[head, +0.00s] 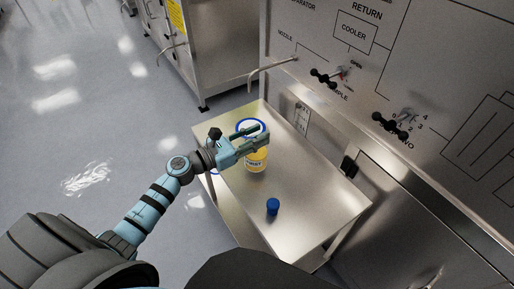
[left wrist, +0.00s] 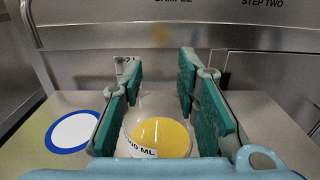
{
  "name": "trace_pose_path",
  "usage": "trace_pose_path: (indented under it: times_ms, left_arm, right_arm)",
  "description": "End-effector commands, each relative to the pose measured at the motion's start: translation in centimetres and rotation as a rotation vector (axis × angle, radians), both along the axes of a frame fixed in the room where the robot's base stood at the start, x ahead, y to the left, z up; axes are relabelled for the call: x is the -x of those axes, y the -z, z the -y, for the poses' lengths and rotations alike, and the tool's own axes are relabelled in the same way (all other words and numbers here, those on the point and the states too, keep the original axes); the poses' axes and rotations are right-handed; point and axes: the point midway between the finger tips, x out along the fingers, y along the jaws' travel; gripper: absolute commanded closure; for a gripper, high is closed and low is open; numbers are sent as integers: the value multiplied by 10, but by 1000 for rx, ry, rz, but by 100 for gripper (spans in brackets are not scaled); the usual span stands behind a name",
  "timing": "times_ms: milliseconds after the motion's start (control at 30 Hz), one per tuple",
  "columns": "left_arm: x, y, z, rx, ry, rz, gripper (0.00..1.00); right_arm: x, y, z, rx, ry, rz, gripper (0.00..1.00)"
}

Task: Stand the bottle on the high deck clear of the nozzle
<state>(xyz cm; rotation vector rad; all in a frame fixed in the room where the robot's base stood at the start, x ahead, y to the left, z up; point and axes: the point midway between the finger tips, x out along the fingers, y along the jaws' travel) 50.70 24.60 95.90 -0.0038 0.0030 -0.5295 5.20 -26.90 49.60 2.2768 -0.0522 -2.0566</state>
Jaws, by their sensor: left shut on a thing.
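The bottle (head: 257,163) is clear with yellow contents and a white label. In the left wrist view the bottle (left wrist: 160,137) sits between the finger pads, open top not clearly seen. My left gripper (head: 254,143) is shut on it from the left, over the steel deck (head: 310,190). I cannot tell whether its base touches the deck. The nozzle (head: 268,69) is a bent pipe from the panel, beyond the gripper and apart from the bottle. A white disc with a blue ring (head: 243,124) lies on the deck behind the gripper; it also shows in the left wrist view (left wrist: 73,132). My right gripper is out of view.
A blue cap (head: 273,207) stands on the deck nearer me. The labelled panel (head: 420,70) with black-handled valves (head: 397,124) rises behind the deck. The right part of the deck is bare. A blue arc shows at the deck's left edge.

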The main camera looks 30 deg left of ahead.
Motion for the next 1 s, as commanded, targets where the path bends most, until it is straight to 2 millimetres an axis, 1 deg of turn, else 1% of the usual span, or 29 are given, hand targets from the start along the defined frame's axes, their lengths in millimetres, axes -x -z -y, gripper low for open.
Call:
trace_pose_path:
  times_ms: [33,100,167,333,467,500,567,600,867,1000]
  left_arm:
    - [0,16,0,3,0,-3,100]
    - [0,25,0,3,1,-2,100]
    - [0,27,0,1,1,-1,100]
    - [0,24,0,0,1,0,100]
    - [0,28,0,0,1,0,100]
    - [0,28,0,0,1,0,68]
    - [0,27,0,1,1,-1,58]
    - [0,27,0,1,1,-1,52]
    - [0,27,0,1,1,-1,51]
    - [2,24,-1,-1,1,-2,51]
  right_arm:
    - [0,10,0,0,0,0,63]
    - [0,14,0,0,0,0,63]
    - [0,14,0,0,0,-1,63]
    - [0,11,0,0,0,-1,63]
    - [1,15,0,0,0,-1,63]
    - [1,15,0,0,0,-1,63]
    - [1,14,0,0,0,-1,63]
    - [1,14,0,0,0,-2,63]
    - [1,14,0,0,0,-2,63]
    - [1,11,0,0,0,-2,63]
